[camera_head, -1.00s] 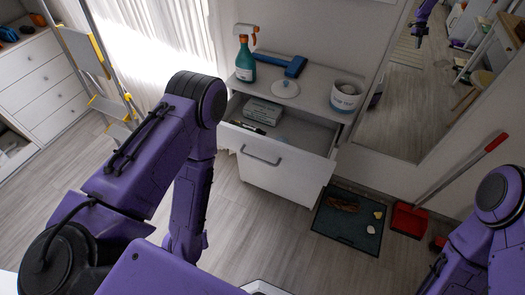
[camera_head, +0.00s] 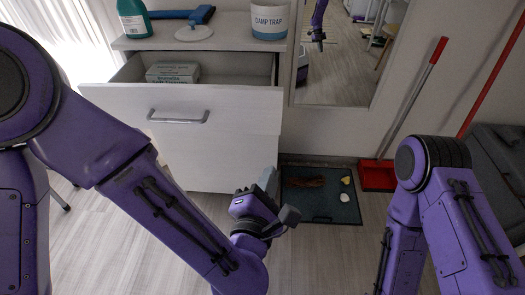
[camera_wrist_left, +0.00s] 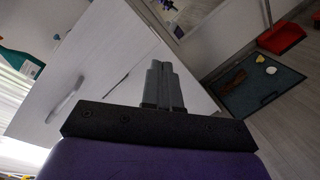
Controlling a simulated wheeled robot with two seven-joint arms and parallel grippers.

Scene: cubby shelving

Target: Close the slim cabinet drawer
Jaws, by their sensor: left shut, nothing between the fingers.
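The slim white cabinet (camera_head: 217,164) stands ahead with its top drawer (camera_head: 238,112) pulled open. The drawer front has a grey bar handle (camera_head: 178,117), and a grey-green box (camera_head: 173,72) lies inside. My left gripper (camera_head: 270,182) is low in front of the cabinet's right side, below the drawer front. In the left wrist view its fingers (camera_wrist_left: 164,85) are together and empty, with the white drawer front (camera_wrist_left: 95,75) beyond them. Whether they touch it I cannot tell. My right arm shows at the right, but its gripper is out of frame.
On the cabinet top stand a green bottle (camera_head: 133,18), a blue tool (camera_head: 185,15), a white lid (camera_head: 194,33) and a damp trap tub (camera_head: 270,20). A dark mat (camera_head: 325,212) and a red dustpan (camera_head: 377,176) lie to the right, by a wall mirror (camera_head: 345,60).

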